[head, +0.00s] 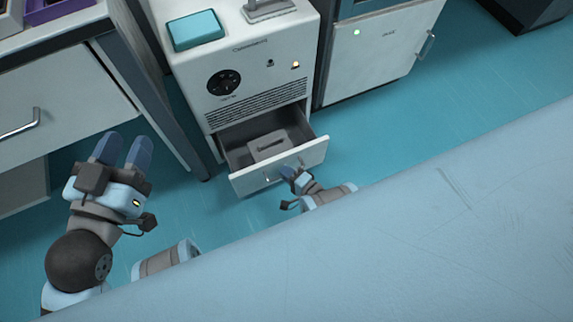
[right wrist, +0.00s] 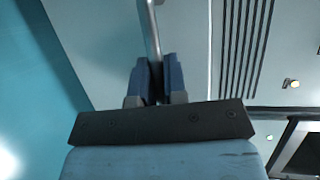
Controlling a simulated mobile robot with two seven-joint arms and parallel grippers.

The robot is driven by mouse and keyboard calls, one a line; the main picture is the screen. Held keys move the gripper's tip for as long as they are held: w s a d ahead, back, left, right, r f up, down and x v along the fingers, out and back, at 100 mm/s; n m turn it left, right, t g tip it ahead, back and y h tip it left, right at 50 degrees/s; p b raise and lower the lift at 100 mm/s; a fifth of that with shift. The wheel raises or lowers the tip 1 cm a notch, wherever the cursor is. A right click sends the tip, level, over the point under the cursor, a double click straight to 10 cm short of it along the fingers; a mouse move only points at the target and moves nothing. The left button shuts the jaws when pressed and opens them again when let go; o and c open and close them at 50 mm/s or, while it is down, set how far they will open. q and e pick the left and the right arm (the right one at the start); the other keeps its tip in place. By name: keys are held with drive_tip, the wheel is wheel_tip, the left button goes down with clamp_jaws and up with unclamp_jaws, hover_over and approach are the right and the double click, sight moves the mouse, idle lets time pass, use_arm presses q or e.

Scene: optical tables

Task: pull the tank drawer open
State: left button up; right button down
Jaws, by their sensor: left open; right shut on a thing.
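The tank drawer (head: 250,181) of the white cabinet is pulled well out in the head view. A grey tank (head: 268,143) sits inside it. My right gripper (head: 290,172) is at the drawer's front panel. In the right wrist view, the right gripper (right wrist: 156,80) is shut on the drawer's thin metal handle (right wrist: 149,30), which runs up between its blue fingers. In the head view the gripper mostly hides the handle. My left gripper (head: 122,150) is open and empty over the floor at the left, apart from the drawer.
The white cabinet (head: 255,65) has a dial, lights and a vent, with a teal-topped box (head: 196,31) on it. A drawer unit (head: 55,85) stands left and another cabinet (head: 375,60) right. A large pale blue surface (head: 400,240) fills the foreground.

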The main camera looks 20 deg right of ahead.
drive_tip(key=shift+s, duration=0.15)
drive_tip(key=c, duration=1.2)
unclamp_jaws()
